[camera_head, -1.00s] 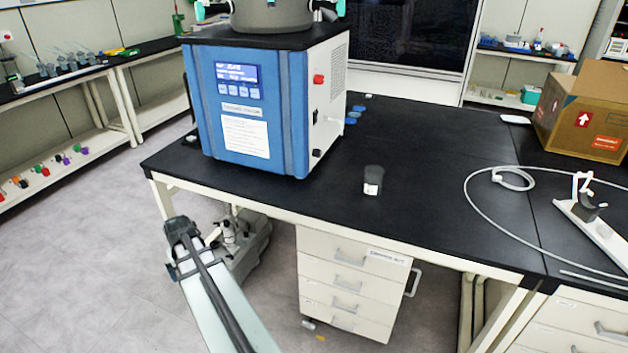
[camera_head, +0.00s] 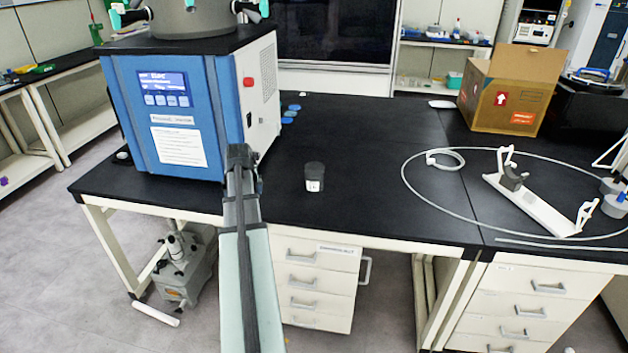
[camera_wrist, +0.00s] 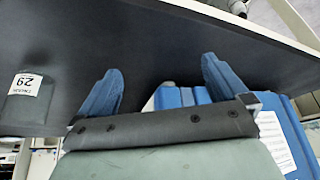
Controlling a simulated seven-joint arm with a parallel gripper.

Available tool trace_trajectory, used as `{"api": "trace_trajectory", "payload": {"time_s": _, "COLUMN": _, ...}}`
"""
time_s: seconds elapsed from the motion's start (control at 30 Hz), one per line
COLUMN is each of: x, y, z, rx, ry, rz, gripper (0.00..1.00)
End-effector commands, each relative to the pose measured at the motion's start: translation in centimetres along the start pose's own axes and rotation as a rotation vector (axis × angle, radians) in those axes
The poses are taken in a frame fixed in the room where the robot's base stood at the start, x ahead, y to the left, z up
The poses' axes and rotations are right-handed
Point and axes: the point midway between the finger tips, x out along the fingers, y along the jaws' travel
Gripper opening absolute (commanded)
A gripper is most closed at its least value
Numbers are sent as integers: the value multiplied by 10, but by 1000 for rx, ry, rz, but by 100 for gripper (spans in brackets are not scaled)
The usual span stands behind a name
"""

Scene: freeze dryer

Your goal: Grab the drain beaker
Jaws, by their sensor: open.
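The drain beaker (camera_head: 314,172) is a small dark cup with a white label. It stands upright on the black bench top, near the front edge and right of the blue freeze dryer (camera_head: 170,110). In the wrist view the beaker (camera_wrist: 20,108) shows at the left edge, outside the fingers. My gripper (camera_head: 240,153) is left of the beaker in the head view, in front of the dryer's right corner. In the wrist view my gripper (camera_wrist: 160,84) has its two blue fingers apart, with nothing between them.
A cardboard box (camera_head: 510,90), a looped hose (camera_head: 410,190) and a white stand (camera_head: 530,205) are on the right of the black bench (camera_head: 370,150). Small blue discs (camera_head: 290,114) lie behind the beaker. The bench around the beaker is clear. Drawers (camera_head: 310,280) are below.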

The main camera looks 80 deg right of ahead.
Motion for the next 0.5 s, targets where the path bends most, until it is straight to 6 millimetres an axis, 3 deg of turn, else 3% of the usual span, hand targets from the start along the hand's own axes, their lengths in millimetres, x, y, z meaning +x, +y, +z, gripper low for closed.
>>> {"api": "trace_trajectory", "payload": {"time_s": 0.03, "x": -8, "y": 26, "z": -9, "rx": 30, "ry": 14, "rz": 15, "gripper": 100}}
{"api": "trace_trajectory", "payload": {"time_s": 0.3, "x": -51, "y": 147, "z": -30, "rx": 157, "ry": 75, "rz": 90, "gripper": 100}}
{"api": "trace_trajectory", "payload": {"time_s": 0.5, "x": -80, "y": 213, "z": -33, "rx": 225, "ry": 109, "rz": 134, "gripper": 100}}
